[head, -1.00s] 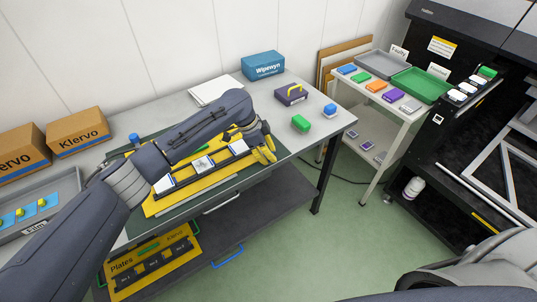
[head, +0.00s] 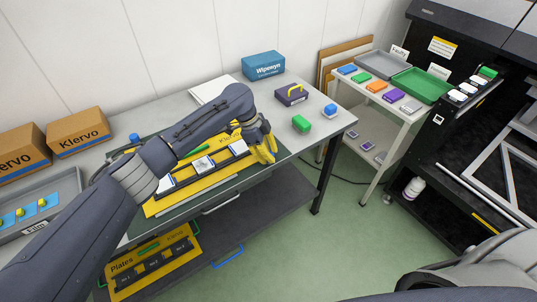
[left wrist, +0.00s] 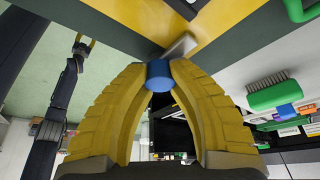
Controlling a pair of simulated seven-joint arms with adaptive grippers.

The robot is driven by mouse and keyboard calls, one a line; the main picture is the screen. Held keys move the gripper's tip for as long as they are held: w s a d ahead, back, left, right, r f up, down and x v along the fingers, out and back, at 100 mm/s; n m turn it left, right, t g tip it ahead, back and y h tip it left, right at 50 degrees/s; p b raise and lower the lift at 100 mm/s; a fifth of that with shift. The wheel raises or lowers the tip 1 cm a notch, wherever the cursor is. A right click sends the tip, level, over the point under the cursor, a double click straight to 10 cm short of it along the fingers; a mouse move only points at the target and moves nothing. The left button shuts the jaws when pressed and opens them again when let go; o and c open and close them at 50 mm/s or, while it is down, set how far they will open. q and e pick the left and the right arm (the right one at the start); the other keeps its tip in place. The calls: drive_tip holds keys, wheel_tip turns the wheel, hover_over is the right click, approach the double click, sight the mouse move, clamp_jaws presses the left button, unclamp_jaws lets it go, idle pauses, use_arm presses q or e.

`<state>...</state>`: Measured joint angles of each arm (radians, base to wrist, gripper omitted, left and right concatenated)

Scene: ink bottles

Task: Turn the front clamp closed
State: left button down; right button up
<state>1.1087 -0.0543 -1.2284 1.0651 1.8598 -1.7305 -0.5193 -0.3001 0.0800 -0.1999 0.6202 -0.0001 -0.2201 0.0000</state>
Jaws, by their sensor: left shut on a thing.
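The yellow fixture (head: 190,193) lies on the dark mat on the table, with several white-and-dark blocks in a row along it. My left gripper (head: 267,157) is at the right end of the fixture in the head view. In the left wrist view its yellow fingers (left wrist: 160,78) are shut on the blue knob (left wrist: 159,75) of the front clamp. The clamp's pale lever (left wrist: 181,46) runs from the knob toward the yellow fixture edge. The hand hides this clamp in the head view. My right gripper (left wrist: 84,43) appears small in the left wrist view, its opening unclear.
Another blue knob (head: 134,139) is at the fixture's far left. A green-topped brush (head: 301,124), a blue-topped item (head: 330,110) and a purple box (head: 291,94) stand right of the hand. A lower shelf (head: 270,205) is below the table.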

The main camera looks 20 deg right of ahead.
use_arm(q)
drive_tip(key=c, duration=1.3)
unclamp_jaws()
drive_tip(key=shift+s+d+r, duration=0.1)
drive_tip(key=shift+s+d, duration=0.05)
drive_tip(key=shift+d, duration=0.15)
drive_tip(key=shift+o, duration=1.2)
drive_tip(key=shift+a, duration=0.1)
drive_tip(key=v, duration=1.2)
drive_tip(key=shift+a, duration=0.1)
